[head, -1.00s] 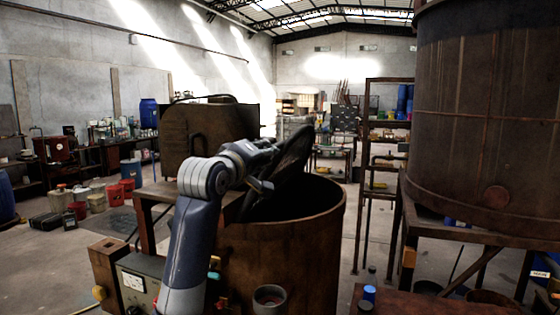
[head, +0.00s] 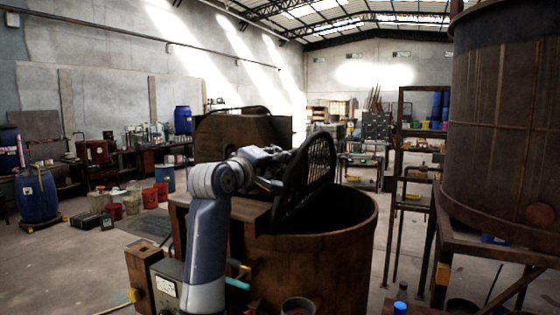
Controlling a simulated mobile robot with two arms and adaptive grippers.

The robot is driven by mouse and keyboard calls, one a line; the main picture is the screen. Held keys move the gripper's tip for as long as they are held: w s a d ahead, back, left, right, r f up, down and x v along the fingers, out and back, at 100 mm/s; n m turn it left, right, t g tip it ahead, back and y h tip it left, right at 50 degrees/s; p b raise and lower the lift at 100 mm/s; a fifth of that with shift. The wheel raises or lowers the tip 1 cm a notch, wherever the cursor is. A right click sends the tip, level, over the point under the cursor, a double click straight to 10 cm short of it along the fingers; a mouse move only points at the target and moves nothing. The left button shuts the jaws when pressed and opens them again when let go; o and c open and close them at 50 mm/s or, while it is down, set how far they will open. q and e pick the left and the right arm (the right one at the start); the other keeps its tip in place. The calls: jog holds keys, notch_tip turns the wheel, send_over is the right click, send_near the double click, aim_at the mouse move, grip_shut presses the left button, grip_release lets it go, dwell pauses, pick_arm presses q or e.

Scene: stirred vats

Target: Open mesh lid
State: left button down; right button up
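The rusty round vat (head: 318,264) stands in the middle of the head view, its mouth largely uncovered. The dark round mesh lid (head: 316,166) stands steeply raised at the vat's left side, with its lower edge near the rim. My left arm comes up from below, and my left gripper (head: 282,162) is at the lid's left face. The gripper's fingers blend with the dark lid, so I cannot tell whether they are closed on it. My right gripper is out of view.
A large rusty tank (head: 506,125) on a metal stand fills the right side. A metal shelf rack (head: 407,170) stands behind the vat. A control box (head: 168,287) is at the vat's front left. Open floor lies to the left.

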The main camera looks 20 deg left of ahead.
pick_arm(q)
jog(key=shift+s+a+r, duration=0.1)
jog(key=shift+a+r, duration=0.3)
jog(key=c, duration=1.5)
grip_release()
jog(key=shift+o, duration=0.3)
jog(key=shift+a, duration=0.1)
jog(key=shift+a+f, duration=0.1)
jog(key=shift+f, duration=0.2)
jog(key=shift+s+d+f, duration=0.1)
jog(key=shift+s+d, duration=0.15)
jog(key=shift+s, duration=0.35)
jog(key=s+a, duration=0.1)
jog(key=s, duration=0.9)
jog(key=shift+s, duration=0.3)
